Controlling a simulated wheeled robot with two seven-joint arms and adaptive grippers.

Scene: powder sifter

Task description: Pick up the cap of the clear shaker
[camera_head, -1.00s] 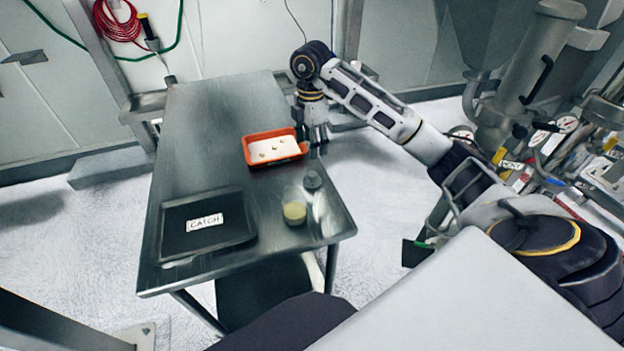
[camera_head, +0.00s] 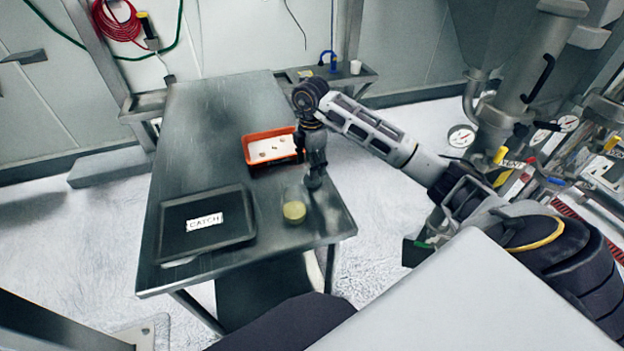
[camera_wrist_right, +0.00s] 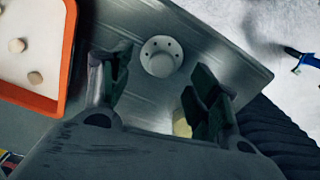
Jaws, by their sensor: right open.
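The cap (camera_wrist_right: 161,56) is a round grey lid with several small holes in its top. It lies on the metal table in the right wrist view, between and just beyond my fingertips. The clear shaker (camera_head: 294,209), with yellowish powder in it, stands near the table's front right corner. It also shows partly behind a finger in the right wrist view (camera_wrist_right: 181,123). My right gripper (camera_head: 314,174) is open and empty, pointing down over the cap, which it largely hides in the head view. My left gripper is not in view.
An orange tray (camera_head: 249,152) with white contents and small lumps lies beside my right gripper. A black tray (camera_head: 170,240) labelled CATCH lies at the table's front left. The back of the table (camera_head: 215,105) is clear. Pipework and gauges stand at the right.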

